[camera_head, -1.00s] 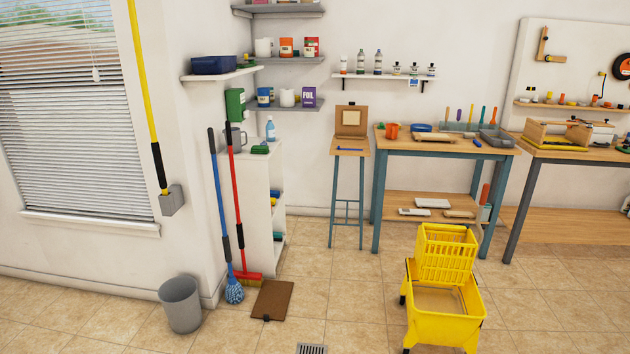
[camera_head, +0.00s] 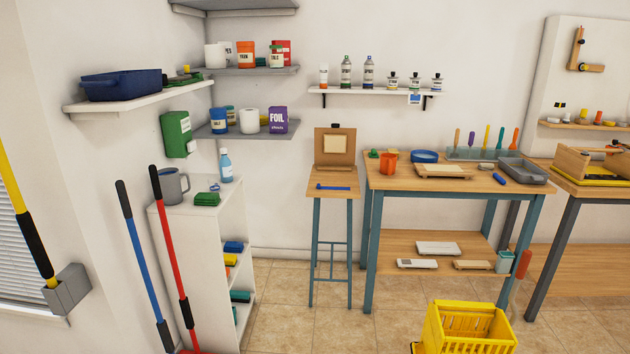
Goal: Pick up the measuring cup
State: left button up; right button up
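No vessel here shows clear measuring marks, so I cannot tell for sure which one is the measuring cup. A grey cup with a handle (camera_head: 171,188) stands upright on top of the white cabinet (camera_head: 187,225), left of a green sponge-like block (camera_head: 206,199). An orange cup (camera_head: 388,164) stands on the left part of the wooden workbench (camera_head: 400,183), left of a blue round dish (camera_head: 424,156). Neither of my grippers is in view.
A blue-handled mop (camera_head: 143,262) and a red-handled broom (camera_head: 172,250) lean in front of the cabinet. A narrow stool (camera_head: 333,188) stands left of the workbench. A yellow wringer bucket (camera_head: 467,328) is on the floor at lower right.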

aim_at(215, 185)
jog(key=i+u, duration=0.2)
jog(key=i, duration=0.3)
jog(key=i+l+u, duration=0.2)
jog(key=i, duration=0.3)
jog(key=i+l+u, duration=0.2)
jog(key=i, duration=0.3)
jog(key=i+l+u, duration=0.2)
jog(key=i, duration=0.25)
jog(key=l, duration=0.1)
